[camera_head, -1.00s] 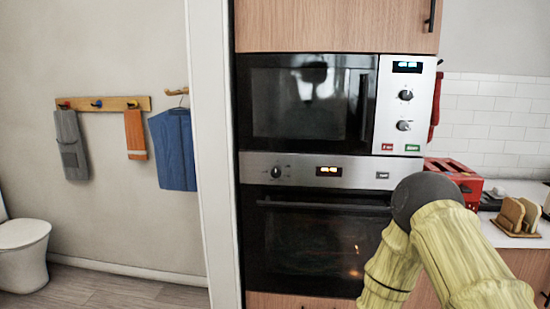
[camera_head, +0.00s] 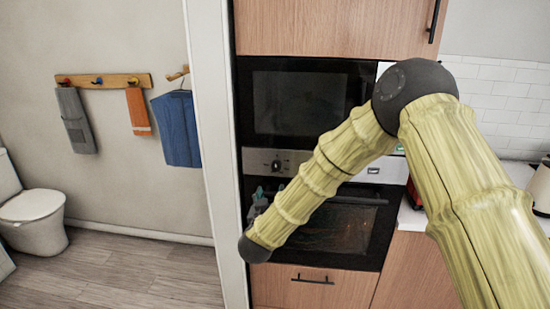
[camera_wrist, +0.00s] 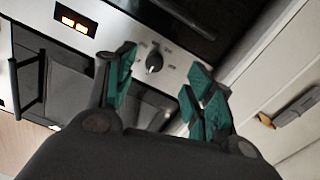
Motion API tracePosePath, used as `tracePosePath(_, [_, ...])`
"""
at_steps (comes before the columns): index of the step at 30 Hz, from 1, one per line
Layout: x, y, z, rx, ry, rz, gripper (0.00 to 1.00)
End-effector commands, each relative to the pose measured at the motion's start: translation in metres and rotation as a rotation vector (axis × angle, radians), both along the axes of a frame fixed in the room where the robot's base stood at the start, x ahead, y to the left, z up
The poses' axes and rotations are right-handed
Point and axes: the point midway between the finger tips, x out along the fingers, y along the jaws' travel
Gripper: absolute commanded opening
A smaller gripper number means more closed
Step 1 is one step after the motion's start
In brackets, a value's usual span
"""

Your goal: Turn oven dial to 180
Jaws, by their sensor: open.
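The oven dial (camera_head: 277,167) is a dark round knob on the oven's silver control panel, under the microwave. In the wrist view the dial (camera_wrist: 154,62) shows small printed marks around it, too blurred to read. My gripper (camera_wrist: 158,80) is open, with teal finger pads on either side of the dial in that view. No contact with the dial shows. In the head view my gripper (camera_head: 258,194) is small and partly hidden by my arm, just below and left of the dial. The oven (camera_head: 345,215) is partly covered by my arm.
The microwave (camera_head: 300,100) is above the oven, its controls hidden by my arm. A lit oven display (camera_wrist: 75,21) shows in the wrist view. The oven door handle (camera_wrist: 30,85) is close by. A white door frame (camera_head: 215,150) stands left of the oven.

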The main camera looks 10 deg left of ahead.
Motion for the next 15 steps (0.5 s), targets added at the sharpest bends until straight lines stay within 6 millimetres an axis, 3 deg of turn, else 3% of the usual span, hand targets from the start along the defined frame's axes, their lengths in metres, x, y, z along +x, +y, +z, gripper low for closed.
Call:
tracePosePath(1, [0.001,0.004,0.016,0.000,-0.013,-0.005,0.54])
tracePosePath(4, [0.004,0.007,0.029,-0.002,-0.030,-0.015,0.54])
tracePosePath(10, [0.015,0.008,0.032,-0.002,-0.034,-0.019,0.54])
tracePosePath(15, [0.039,0.006,0.034,-0.001,-0.034,-0.019,0.54])
